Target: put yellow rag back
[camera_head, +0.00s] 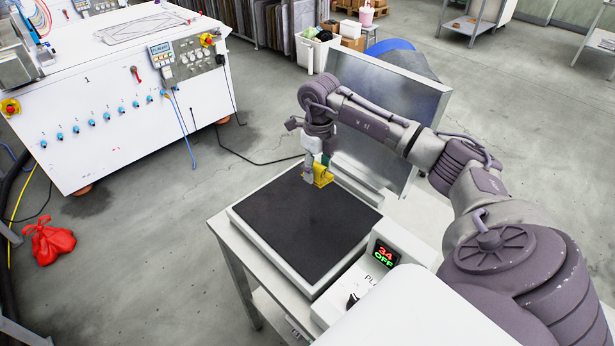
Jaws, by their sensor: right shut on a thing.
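The yellow rag (323,174) is a small bright piece at the far part of the black plate (300,225). My right gripper (314,172) points down there and is shut on the yellow rag. The gripper hides part of the rag, and I cannot tell whether the rag touches the plate or hangs just above it. My left gripper is not in view.
The plate's white base carries a display box (385,254) at its front right. A raised metal panel (385,110) stands behind the plate. A white machine cabinet (110,110) stands at the left. A red bag (50,240) lies on the floor, which is mostly clear.

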